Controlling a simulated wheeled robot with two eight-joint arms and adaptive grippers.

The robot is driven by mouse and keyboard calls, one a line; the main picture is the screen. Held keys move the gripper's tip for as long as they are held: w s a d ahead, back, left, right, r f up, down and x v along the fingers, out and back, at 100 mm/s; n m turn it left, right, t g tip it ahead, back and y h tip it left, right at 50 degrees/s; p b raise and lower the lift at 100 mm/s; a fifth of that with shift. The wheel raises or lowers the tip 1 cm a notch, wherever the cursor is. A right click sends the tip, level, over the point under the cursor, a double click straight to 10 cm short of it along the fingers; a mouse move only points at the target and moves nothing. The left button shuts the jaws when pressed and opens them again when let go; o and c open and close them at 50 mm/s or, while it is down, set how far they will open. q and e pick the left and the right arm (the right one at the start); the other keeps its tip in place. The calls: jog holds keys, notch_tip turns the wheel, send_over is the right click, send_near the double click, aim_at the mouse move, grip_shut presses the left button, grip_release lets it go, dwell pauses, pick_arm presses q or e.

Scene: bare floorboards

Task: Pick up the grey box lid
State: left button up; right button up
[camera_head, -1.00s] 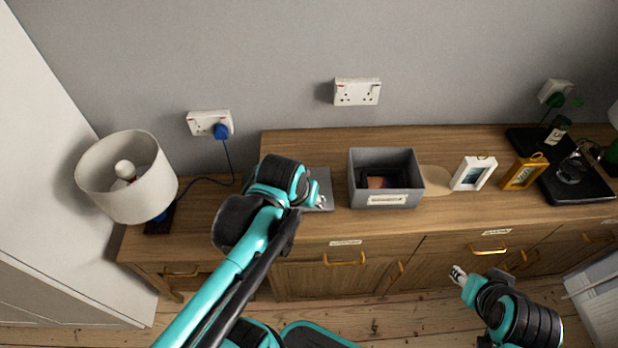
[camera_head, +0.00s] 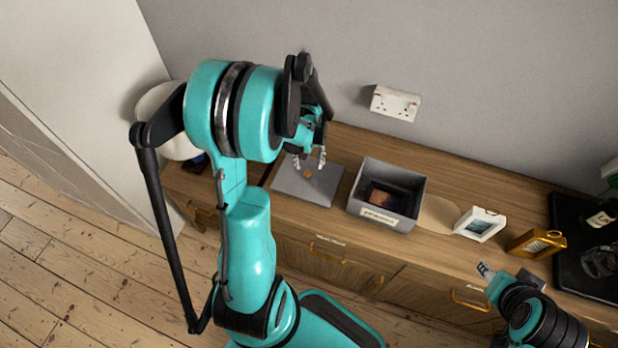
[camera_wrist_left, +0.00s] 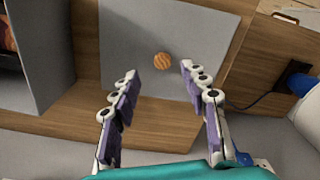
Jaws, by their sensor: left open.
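The grey box lid (camera_head: 318,186) lies flat on the wooden sideboard, left of the open grey box (camera_head: 410,208). A small round orange-brown knob sits at its middle. In the left wrist view the lid (camera_wrist_left: 205,35) fills the upper middle, with the knob (camera_wrist_left: 162,61) between and beyond my fingertips. My left gripper (camera_head: 309,162) is open and empty above the lid; its two fingers (camera_wrist_left: 158,72) stand wide apart in the wrist view. My right gripper (camera_head: 484,268) is in front of the sideboard at lower right, away from the lid; its jaws are too small to judge.
The grey box holds a dark item (camera_head: 388,196). Right of it stand a white frame (camera_head: 480,224), an orange frame (camera_head: 537,243) and a black tray (camera_head: 575,262). A lampshade (camera_head: 165,118) is partly hidden behind my left arm. A blue plug (camera_wrist_left: 301,84) shows in the wrist view.

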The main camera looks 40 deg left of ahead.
aim_at(308, 172)
pick_arm(q)
notch_tip(308, 172, down, 5)
jog(key=shift+s+a+f+b, duration=0.1)
jog(key=shift+a+b, duration=0.05)
jog(key=shift+b, duration=0.9)
grip_shut()
